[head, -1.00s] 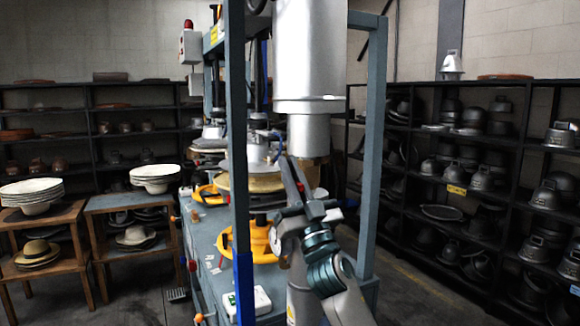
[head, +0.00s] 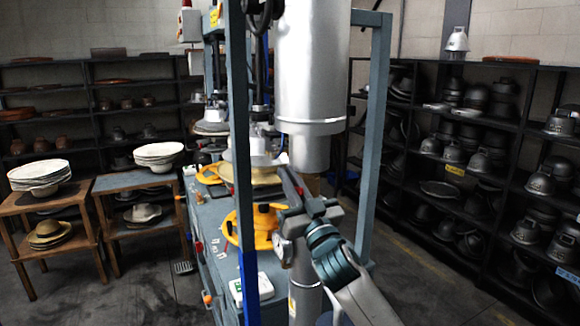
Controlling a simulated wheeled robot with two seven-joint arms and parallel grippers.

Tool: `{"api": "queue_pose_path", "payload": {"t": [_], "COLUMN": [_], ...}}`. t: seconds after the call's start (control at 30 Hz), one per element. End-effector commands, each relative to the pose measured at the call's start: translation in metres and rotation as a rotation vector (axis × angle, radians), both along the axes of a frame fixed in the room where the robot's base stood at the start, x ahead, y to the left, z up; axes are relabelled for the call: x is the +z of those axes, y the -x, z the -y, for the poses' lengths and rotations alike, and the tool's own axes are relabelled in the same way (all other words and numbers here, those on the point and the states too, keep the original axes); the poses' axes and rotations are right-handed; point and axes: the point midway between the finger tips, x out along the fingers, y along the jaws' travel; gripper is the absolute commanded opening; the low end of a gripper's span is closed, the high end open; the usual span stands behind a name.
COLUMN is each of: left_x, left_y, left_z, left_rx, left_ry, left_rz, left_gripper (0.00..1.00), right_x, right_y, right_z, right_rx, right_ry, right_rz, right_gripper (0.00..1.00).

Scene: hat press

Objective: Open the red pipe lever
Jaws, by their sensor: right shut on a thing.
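My right arm comes in from the lower right. Its gripper (head: 289,181) points up and away, close against the large grey pipe (head: 312,85) and in front of the press. The fingers are shut at the pipe's near side, on what seems to be the red pipe lever. The lever is too small and too covered by my gripper to make out clearly, so its angle cannot be told. My left gripper is not in view.
Blue-grey frame posts (head: 372,130) stand on both sides of the pipe. The press table (head: 212,225) holds yellow-handled parts (head: 258,222) and a white switch box (head: 250,289). Hat stools (head: 40,215) stand left. Shelves of metal moulds (head: 470,140) fill the right.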

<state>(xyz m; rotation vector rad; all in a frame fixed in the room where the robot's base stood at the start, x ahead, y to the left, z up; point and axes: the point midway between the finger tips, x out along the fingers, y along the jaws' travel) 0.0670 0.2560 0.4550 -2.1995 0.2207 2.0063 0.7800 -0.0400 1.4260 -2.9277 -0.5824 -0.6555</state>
Motion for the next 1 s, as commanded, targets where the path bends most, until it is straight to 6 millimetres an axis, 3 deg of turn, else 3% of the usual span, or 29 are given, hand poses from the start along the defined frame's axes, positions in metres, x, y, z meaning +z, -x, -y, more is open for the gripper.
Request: {"api": "queue_pose_path", "payload": {"t": [0.03,0.2,0.6,1.0], "left_x": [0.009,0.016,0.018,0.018], "left_y": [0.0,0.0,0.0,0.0], "left_z": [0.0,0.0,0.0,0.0], "left_rx": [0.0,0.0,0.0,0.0], "left_ry": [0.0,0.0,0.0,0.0], "left_rz": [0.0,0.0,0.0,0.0], "left_gripper": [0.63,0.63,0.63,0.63], "right_x": [0.007,0.008,0.011,0.011], "right_y": [0.0,-0.004,-0.012,-0.013], "right_z": [0.0,-0.001,-0.005,-0.005], "right_rx": [0.0,0.0,-0.001,0.0], "right_ry": [0.008,0.037,0.097,0.106], "right_rz": [-0.016,-0.082,-0.229,-0.255], "right_gripper": [0.0,0.0,0.0,0.0]}}
